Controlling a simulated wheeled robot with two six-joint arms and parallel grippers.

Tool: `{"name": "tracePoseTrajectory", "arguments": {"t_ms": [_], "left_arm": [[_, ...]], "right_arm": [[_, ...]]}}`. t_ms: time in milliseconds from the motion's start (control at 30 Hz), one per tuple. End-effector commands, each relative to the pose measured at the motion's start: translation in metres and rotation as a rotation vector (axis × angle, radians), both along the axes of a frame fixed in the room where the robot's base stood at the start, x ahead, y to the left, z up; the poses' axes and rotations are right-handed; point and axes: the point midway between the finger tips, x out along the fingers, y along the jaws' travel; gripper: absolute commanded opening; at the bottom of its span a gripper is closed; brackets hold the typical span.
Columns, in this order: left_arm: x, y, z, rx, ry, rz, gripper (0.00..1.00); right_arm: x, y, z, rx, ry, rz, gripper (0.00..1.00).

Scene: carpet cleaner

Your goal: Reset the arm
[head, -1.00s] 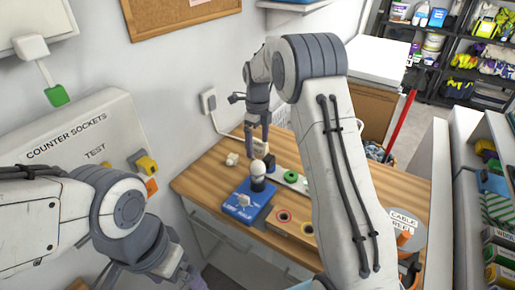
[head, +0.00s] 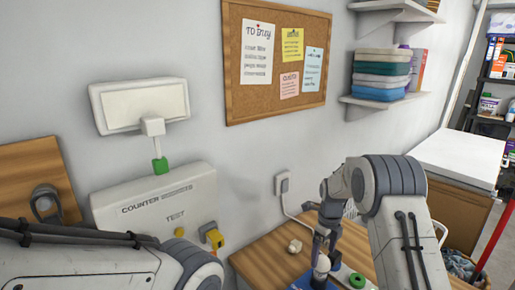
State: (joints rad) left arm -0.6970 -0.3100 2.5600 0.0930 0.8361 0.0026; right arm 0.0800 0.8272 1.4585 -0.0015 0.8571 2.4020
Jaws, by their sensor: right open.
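My right arm (head: 408,225) reaches over the wooden workbench (head: 265,262) from the lower right. Its gripper (head: 322,240) points down and is open, with nothing seen between its fingers. It is close to a white bulb-like knob (head: 322,263) on a blue base (head: 300,283); I cannot tell whether they touch. My left arm (head: 110,265) crosses the lower left corner, and its gripper is below the picture.
A wall socket (head: 282,184) with a cord is behind the bench. A small pale object (head: 295,246) and a green ring (head: 357,280) lie on the bench. A corkboard (head: 228,95) hangs above.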

Motion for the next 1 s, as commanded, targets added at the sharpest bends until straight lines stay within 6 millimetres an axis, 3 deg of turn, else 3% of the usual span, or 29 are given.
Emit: {"name": "tracePoseTrajectory", "arguments": {"t_ms": [267, 400, 733, 1000], "left_arm": [[0.000, 0.000, 0.016, 0.000, 0.000, -0.001, 1.00], [0.000, 0.000, 0.022, 0.000, 0.000, -0.004, 1.00], [0.000, 0.000, 0.022, 0.000, 0.000, -0.003, 1.00], [0.000, 0.000, 0.009, 0.000, 0.000, -0.002, 1.00]], "right_arm": [[-0.001, 0.000, -0.041, 0.000, 0.003, 0.000, 1.00], [0.000, 0.000, -0.032, 0.000, -0.002, 0.000, 1.00], [0.000, 0.000, -0.030, 0.000, 0.000, 0.000, 1.00], [0.001, 0.000, -0.043, 0.000, -0.003, 0.000, 1.00]]}}
